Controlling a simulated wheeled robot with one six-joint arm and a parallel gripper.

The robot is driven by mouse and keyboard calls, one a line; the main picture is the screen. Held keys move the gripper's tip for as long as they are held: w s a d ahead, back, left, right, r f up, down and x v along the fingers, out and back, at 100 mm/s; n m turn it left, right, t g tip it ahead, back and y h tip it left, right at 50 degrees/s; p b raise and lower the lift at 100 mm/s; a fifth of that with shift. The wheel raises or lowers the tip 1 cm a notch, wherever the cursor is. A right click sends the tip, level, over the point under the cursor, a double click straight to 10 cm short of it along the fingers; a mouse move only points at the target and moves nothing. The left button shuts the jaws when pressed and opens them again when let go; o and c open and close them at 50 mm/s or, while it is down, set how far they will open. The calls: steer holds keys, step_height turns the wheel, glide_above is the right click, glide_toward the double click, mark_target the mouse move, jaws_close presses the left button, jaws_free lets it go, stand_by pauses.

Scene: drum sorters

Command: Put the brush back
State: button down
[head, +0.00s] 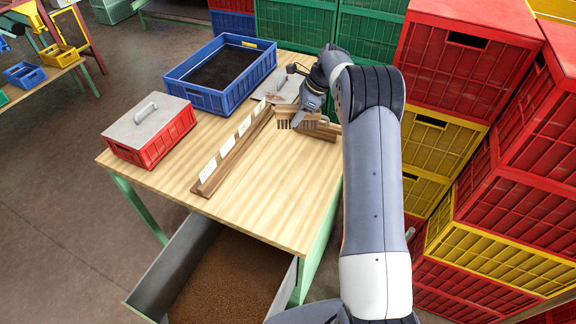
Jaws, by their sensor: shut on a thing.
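The brush (284,121), with a wooden back and dark bristles pointing down, is at the right part of the wooden table (262,190). My gripper (304,117) reaches down over it from the far side and is shut on it. The gripper covers part of the brush.
A slotted wooden rail with white cards (226,160) lies left of the brush. A blue crate of dark material (212,98) and a red lidded crate (158,150) stand further left. A grey bin of brown grains (168,262) is below the front edge. Stacked crates (455,55) rise at right.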

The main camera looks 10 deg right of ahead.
steer(key=shift+f+b, duration=0.35)
steer(key=shift+f, duration=0.4)
steer(key=shift+s+d+f+b, duration=0.15)
steer(key=shift+d+f+b, duration=0.05)
steer(key=shift+d+b, duration=0.1)
step_height(320, 180, down, 18)
steer(key=b, duration=0.6)
steer(key=shift+a, duration=0.1)
steer(key=shift+f+b, duration=0.2)
steer(key=shift+b, duration=0.1)
steer(key=c, duration=0.9)
jaws_free()
steer(key=shift+r, duration=0.1)
